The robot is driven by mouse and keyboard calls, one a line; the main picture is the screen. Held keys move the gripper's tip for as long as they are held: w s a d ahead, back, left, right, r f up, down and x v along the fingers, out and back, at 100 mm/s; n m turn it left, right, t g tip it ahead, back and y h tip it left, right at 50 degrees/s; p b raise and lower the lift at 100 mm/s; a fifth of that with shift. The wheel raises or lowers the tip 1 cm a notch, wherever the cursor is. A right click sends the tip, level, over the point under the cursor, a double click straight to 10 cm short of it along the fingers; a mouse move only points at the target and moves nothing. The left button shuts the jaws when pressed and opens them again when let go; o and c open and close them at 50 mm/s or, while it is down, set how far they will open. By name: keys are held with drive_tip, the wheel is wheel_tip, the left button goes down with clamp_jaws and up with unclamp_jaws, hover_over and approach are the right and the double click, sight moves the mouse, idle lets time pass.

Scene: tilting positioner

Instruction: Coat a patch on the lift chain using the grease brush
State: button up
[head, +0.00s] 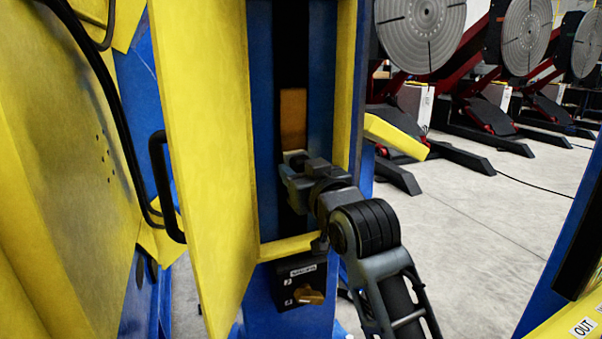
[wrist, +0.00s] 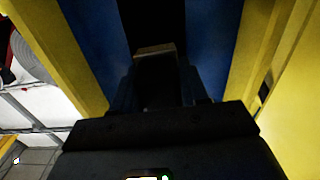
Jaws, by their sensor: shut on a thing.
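My gripper (head: 290,165) is at the opening of the blue column, in front of its dark vertical slot. In the wrist view its fingers (wrist: 160,88) are shut on a dark piece with a tan end, which I take to be the grease brush (wrist: 155,50). The lift chain appears to be the dark strip (head: 290,45) in the slot; no links can be told apart. A brown-orange patch (head: 292,118) shows on it just above my gripper. Whether the brush touches the chain cannot be told.
A yellow door (head: 205,150) with a black handle (head: 163,185) stands open left of the slot.

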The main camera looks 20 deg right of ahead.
sight(293, 128)
drive_tip(key=shift+r+p, duration=1.7)
drive_tip(key=shift+r, duration=0.25)
drive_tip(key=shift+r+p, duration=1.15)
drive_tip(key=shift+r, duration=0.7)
drive_tip(key=shift+w, duration=0.1)
drive_tip(key=shift+f, duration=0.1)
drive_tip(key=shift+f+b, duration=2.35)
drive_tip(key=shift+f, duration=1.4)
drive_tip(key=shift+s, duration=0.2)
